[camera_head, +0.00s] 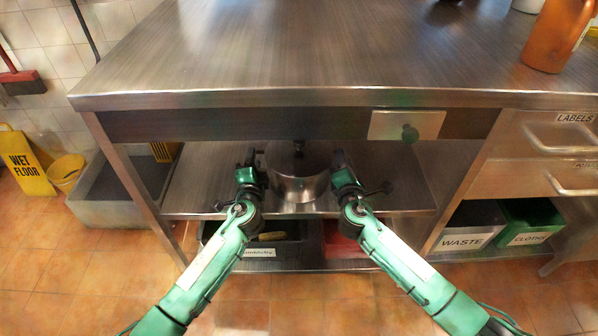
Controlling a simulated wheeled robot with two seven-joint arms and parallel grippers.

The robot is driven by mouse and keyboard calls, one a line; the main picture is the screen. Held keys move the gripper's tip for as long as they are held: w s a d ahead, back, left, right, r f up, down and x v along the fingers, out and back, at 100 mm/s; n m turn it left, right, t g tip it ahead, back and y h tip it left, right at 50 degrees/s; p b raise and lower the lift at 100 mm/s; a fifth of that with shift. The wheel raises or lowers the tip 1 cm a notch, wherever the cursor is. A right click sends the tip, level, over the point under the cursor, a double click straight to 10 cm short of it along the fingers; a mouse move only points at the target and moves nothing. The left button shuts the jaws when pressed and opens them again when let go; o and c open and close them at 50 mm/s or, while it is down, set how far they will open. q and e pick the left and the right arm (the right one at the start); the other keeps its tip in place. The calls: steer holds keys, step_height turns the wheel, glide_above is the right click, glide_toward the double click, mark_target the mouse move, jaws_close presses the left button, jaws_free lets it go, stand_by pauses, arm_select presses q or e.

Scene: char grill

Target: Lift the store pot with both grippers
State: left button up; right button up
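The store pot (299,189) is a shiny metal pot standing upright on the steel shelf under the counter. A dark knob shows above it at the top centre. My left gripper (251,160) is at the pot's left side, and my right gripper (341,163) is at its right side. Both reach in under the counter's front edge at about the pot's rim height. The fingers are small and dark, so I cannot tell whether either is open or shut, or touching the pot. The pot's handles are not clearly visible.
The steel counter (300,60) overhangs the shelf (400,196). A labelled dark bin (262,252) and a red bin (342,246) sit below. Drawers (560,135) and waste (466,240) and cloths bins (530,238) stand right. A wet-floor sign (25,165) stands left.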

arm_select(q)
steer(key=shift+w, duration=0.65)
arm_select(e)
steer(key=shift+w, duration=0.65)
arm_select(q)
steer(key=shift+c, duration=0.5)
arm_select(e)
steer(key=shift+c, duration=0.5)
arm_select(q)
jaws_close()
arm_select(e)
jaws_close()
